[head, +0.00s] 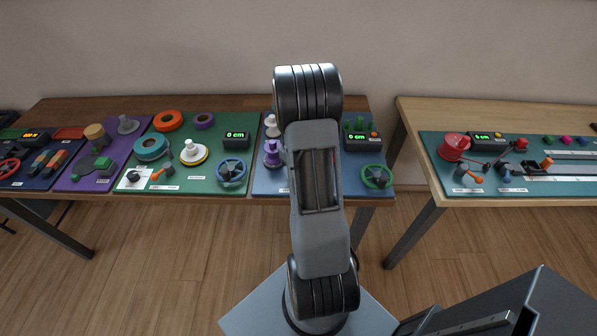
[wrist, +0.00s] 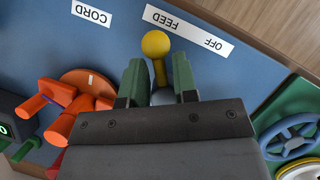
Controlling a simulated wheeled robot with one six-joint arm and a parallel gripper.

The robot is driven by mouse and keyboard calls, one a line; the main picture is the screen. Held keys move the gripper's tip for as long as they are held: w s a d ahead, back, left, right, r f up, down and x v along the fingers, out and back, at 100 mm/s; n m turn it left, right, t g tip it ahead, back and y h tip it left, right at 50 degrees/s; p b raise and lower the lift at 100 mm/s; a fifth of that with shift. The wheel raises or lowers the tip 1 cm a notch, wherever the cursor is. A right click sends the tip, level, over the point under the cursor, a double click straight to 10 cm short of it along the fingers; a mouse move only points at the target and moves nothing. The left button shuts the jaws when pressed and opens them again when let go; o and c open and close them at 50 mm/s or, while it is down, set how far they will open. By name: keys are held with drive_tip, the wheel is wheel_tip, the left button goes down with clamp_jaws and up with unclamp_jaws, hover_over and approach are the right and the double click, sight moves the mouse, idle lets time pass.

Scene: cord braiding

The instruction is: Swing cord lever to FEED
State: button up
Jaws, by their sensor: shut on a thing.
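The cord lever (wrist: 156,44) has a yellow ball knob on a short stem and shows at the top middle of the wrist view. Its knob is beside the word FEED on the white FEED/OFF label (wrist: 190,33), which appears upside down. My gripper (wrist: 158,72) has green fingers on both sides of the lever's stem and is shut on the lever, with the knob sticking out beyond the fingertips. The lever's base is hidden by the gripper. In the head view my arm covers the gripper and the lever.
The blue board (head: 264,181) carries a CORD label (wrist: 91,13). Orange handles (wrist: 58,123) lie left of my gripper in the wrist view. A blue handwheel (wrist: 290,135) stands on the green board at right. In the head view, a green handwheel (head: 376,176) is right of my arm.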

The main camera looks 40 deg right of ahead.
idle(0.4)
drive_tip(key=o, duration=0.9)
drive_tip(key=v, duration=1.4)
drive_tip(key=shift+f, duration=0.1)
